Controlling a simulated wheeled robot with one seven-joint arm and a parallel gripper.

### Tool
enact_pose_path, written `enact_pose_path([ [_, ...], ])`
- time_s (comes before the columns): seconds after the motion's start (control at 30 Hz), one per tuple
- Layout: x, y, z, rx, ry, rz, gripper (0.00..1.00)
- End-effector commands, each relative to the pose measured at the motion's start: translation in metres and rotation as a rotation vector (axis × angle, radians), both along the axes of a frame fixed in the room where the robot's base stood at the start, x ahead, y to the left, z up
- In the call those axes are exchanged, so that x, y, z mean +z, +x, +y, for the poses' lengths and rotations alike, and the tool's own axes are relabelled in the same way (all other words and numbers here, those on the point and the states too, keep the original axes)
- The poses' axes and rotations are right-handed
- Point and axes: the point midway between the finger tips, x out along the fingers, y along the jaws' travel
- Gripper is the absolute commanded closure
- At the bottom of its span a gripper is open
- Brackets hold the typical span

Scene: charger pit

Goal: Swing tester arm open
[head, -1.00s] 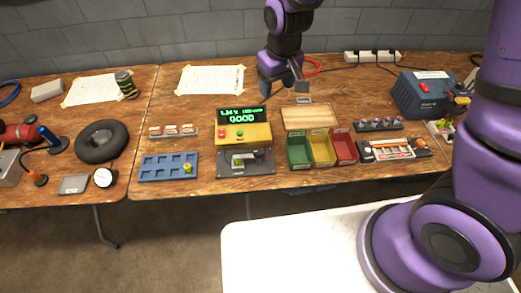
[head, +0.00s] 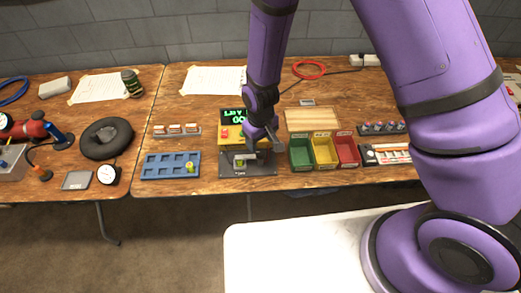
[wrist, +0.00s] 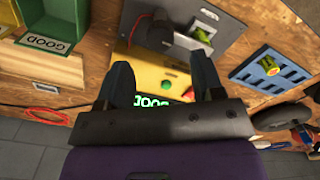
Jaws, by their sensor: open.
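The yellow tester (head: 230,132) stands on the wooden table with its green display partly hidden behind my arm. Its grey base plate (head: 262,170) lies in front, with a yellow-green cell (head: 239,163) on it. The wrist view shows the plate (wrist: 190,48), the cell (wrist: 203,35) and a dark tester arm (wrist: 152,33) beside it. My gripper (head: 262,142) is over the tester's right front part, partly hiding the tester arm. In the wrist view my gripper (wrist: 163,78) is open and empty, its fingers spread over the yellow housing. I see no contact with the tester arm.
A blue tray (head: 160,167) with one cell is left of the tester. Green (head: 301,152), yellow (head: 324,150) and red (head: 347,149) bins stand close on its right. A row of small cells (head: 176,129) sits behind the tray. The table's front edge is near the plate.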

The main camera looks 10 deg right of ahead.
Motion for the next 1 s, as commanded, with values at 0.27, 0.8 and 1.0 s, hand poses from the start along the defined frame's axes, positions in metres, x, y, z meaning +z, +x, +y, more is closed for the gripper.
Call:
enact_pose_path([
  [0.27,-0.04,-0.001,0.0,0.0,-0.001,0.002,0.39],
  [0.8,-0.055,0.0,0.0,0.0,0.001,-0.001,0.41],
  [1.0,-0.055,0.0,0.0,0.0,0.001,-0.001,0.87],
])
